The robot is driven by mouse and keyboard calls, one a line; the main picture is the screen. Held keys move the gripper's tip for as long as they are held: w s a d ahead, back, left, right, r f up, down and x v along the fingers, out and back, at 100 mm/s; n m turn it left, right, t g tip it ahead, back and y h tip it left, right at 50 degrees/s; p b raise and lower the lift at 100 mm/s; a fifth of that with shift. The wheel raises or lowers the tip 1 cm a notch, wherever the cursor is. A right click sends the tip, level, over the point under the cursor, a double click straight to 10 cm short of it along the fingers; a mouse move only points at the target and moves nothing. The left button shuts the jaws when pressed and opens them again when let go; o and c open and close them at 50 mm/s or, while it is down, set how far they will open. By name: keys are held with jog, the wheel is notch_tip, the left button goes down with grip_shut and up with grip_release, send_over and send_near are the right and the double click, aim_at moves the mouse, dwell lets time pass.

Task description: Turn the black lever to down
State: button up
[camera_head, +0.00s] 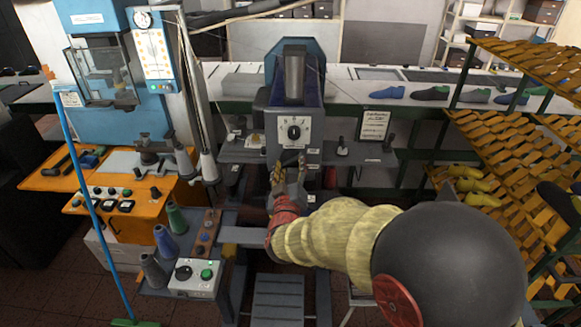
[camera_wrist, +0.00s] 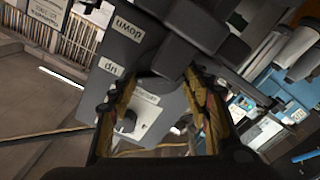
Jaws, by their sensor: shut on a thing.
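The black lever (camera_wrist: 172,52) shows in the wrist view as a dark, blocky piece on the grey machine face, beside the labels "down" (camera_wrist: 128,30) and "up" (camera_wrist: 110,68), which appear upside down. My gripper (camera_wrist: 160,105) has a finger on either side of the lever's near end and is shut on it. In the head view my gripper (camera_head: 289,172) is just below the machine's dial panel (camera_head: 294,132). Its fingers hide much of the lever there, so its exact angle is hard to tell.
A grey shelf (camera_head: 240,153) with small knobs flanks the machine at the left. An orange control bench (camera_head: 100,200) stands at the left. Slanted wooden racks (camera_head: 500,150) with shoe lasts (camera_head: 478,186) stand at the right. A box with a green button (camera_head: 195,278) is at the lower left.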

jog(key=shift+f+m, duration=0.1)
jog(key=shift+m, duration=0.2)
jog(key=m+b, duration=0.2)
jog(key=b, duration=0.1)
jog(key=shift+f+m+b, duration=0.15)
jog(key=shift+m+b, duration=0.15)
jog(key=shift+m, duration=0.1)
jog(key=m+b, duration=0.3)
jog(key=shift+m+b, duration=0.3)
jog(key=shift+b, duration=0.1)
jog(key=m+b, duration=0.2)
jog(key=shift+d+m+b, duration=0.1)
jog(key=shift+m+b, duration=0.2)
jog(key=shift+m, duration=0.1)
jog(key=shift+m+b, duration=1.85)
jog(key=shift+m, duration=0.15)
jog(key=o, duration=1.2)
jog(key=shift+r, duration=0.2)
jog(key=shift+c, duration=0.2)
jog(key=s, duration=1.2)
jog(key=shift+a, duration=0.2)
